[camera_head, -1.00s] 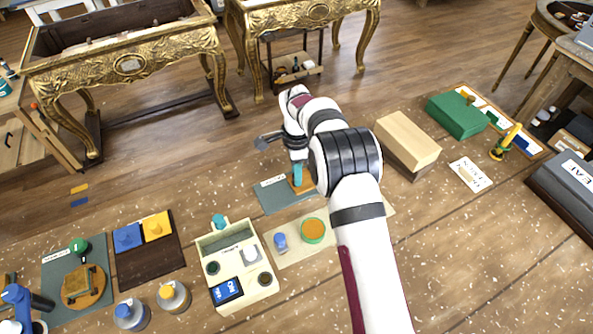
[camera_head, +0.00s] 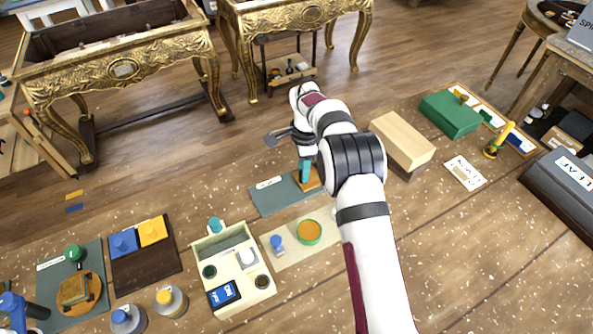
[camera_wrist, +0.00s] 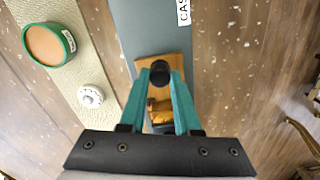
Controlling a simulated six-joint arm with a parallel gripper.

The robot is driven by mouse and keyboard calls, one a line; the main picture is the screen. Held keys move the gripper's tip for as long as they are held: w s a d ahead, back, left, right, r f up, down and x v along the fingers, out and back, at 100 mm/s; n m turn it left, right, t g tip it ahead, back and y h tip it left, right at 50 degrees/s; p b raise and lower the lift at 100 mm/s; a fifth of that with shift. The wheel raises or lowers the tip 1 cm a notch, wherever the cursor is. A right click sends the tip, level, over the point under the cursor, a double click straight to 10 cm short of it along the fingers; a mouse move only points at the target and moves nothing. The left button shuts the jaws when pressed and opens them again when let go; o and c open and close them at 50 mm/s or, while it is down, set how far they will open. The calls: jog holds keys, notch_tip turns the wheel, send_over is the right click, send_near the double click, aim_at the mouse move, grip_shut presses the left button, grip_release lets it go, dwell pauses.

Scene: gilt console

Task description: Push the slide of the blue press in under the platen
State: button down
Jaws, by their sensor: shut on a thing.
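A blue piece (camera_head: 12,302) with a dark cylinder shows at the lower left edge of the head view. It is cut off, and I cannot tell if it is the blue press; no slide or platen can be made out. My gripper (camera_wrist: 160,75) points down, far to the right of it, with teal fingers shut on a dark round knob (camera_wrist: 160,72). The knob is over a brown wooden base (camera_wrist: 178,66) on a grey mat, and the base also shows in the head view (camera_head: 312,182). What is under the knob is mostly hidden by the fingers.
The grey mat (camera_head: 268,200) has a white label. Nearby are a cream box (camera_head: 240,296), a beige mat (camera_head: 285,253) with a green-rimmed orange pot (camera_head: 309,232), a pale wooden block (camera_head: 402,140) and a dark board (camera_head: 150,270). Bare floor lies behind the mats.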

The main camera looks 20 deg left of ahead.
jog(key=shift+w+d, duration=0.2)
jog(key=c, duration=0.6)
grip_release()
jog(key=shift+s, duration=0.1)
notch_tip(320, 180, up, 16)
jog(key=shift+f, duration=0.1)
